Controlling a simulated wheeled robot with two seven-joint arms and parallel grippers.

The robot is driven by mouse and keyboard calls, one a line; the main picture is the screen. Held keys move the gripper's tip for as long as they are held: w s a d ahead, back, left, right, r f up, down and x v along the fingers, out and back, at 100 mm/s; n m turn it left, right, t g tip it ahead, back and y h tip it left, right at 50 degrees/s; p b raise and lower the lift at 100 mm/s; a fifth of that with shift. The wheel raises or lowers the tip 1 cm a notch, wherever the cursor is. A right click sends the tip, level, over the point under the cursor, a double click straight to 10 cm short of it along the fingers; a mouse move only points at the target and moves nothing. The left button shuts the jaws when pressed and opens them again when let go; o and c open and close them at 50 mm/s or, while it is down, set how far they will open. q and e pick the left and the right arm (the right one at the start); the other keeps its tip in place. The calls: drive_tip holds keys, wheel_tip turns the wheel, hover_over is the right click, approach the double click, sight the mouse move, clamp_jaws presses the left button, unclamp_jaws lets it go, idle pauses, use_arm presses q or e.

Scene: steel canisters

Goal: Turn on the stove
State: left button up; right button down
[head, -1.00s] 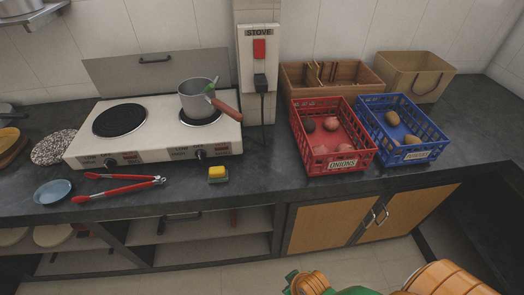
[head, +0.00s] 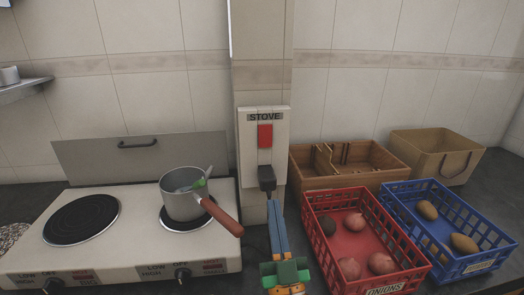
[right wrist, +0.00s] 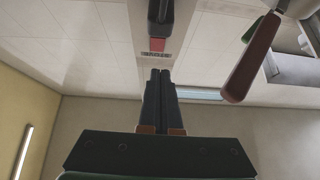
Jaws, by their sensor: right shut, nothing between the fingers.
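The stove (head: 120,262) is a white two-burner hotplate at the left of the head view, with black knobs (head: 183,273) on its front. A white wall panel (head: 281,125) labelled STOVE carries a red switch (head: 265,136), with a black plug (head: 267,178) below it. The switch also shows in the right wrist view (right wrist: 157,44). My right gripper (head: 275,205) is shut and empty, its fingers pointing up just below the plug, apart from the switch. It also shows in the right wrist view (right wrist: 160,72). My left gripper is not in view.
A pot (head: 182,196) with a red-brown handle stands on the right burner, the handle reaching toward my right arm. A red onion crate (head: 318,245), a blue crate (head: 430,187), a wooden box (head: 335,181) and a paper bag (head: 432,147) stand to the right.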

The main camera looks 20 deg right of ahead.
sight(266, 140)
drive_tip(key=p+x, duration=0.1)
drive_tip(key=x, duration=0.5)
drive_tip(key=p+x, duration=0.1)
drive_tip(key=x, duration=0.5)
drive_tip(key=shift+w+d+f+p, duration=0.15)
drive_tip(key=shift+d+f+p, duration=0.1)
drive_tip(key=shift+p, duration=0.15)
drive_tip(key=shift+w+d, duration=0.1)
drive_tip(key=shift+w, duration=0.15)
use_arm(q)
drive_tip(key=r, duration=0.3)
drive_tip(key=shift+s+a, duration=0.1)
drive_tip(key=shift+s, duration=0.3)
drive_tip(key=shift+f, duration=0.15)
